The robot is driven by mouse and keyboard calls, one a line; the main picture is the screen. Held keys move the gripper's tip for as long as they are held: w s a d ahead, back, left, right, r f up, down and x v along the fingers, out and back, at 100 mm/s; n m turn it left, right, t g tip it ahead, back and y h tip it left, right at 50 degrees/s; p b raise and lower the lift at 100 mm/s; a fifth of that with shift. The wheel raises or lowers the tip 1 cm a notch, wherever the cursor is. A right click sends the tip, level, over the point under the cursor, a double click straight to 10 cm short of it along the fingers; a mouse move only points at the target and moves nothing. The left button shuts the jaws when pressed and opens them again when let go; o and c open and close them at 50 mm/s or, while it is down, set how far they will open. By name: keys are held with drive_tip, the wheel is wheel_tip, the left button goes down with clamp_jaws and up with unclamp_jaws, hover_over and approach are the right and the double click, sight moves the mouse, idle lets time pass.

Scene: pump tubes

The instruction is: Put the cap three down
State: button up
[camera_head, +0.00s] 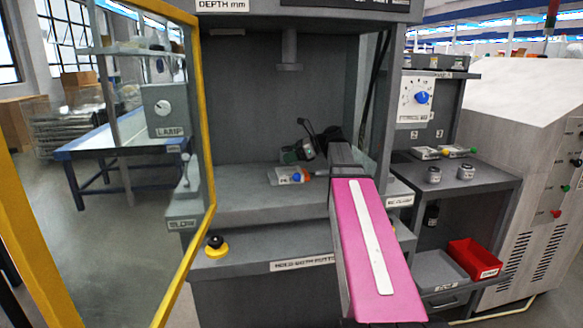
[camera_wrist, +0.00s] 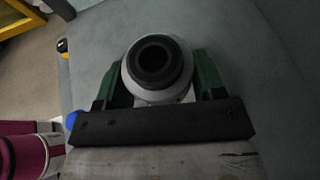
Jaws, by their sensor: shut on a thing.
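My gripper (camera_wrist: 161,78) has its green fingers on either side of a round pale grey cap (camera_wrist: 183,90) with a dark ring and hole on top, and is shut on it. I take this for cap three, but no number on it can be read. In the head view my gripper (camera_head: 299,151) is low inside the grey machine bay, above its ledge. My arm comes in from the right. Whether the cap touches the ledge cannot be told.
A small pale block with red and blue knobs (camera_head: 289,176) lies just below my gripper. The yellow-framed door (camera_head: 207,100) stands open at left. Two small grey jars (camera_head: 433,174) (camera_head: 466,171) stand on the right shelf, above a red bin (camera_head: 472,259).

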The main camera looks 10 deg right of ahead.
sight(292, 170)
drive_tip(key=shift+w+d+f, duration=0.45)
drive_tip(key=shift+w, duration=0.1)
drive_tip(key=shift+f, duration=2.05)
drive_tip(key=shift+s+f, duration=0.1)
drive_tip(key=shift+s+f, duration=0.2)
drive_tip(key=shift+f, duration=0.4)
drive_tip(key=o, duration=1)
drive_tip(key=shift+a+r, duration=0.15)
drive_tip(key=shift+r, duration=0.4)
drive_tip(key=shift+o, duration=0.5)
drive_tip(key=v, duration=0.7)
drive_tip(key=shift+w+d+r, duration=0.2)
drive_tip(key=shift+d+r, duration=0.05)
drive_tip(key=shift+d, duration=0.1)
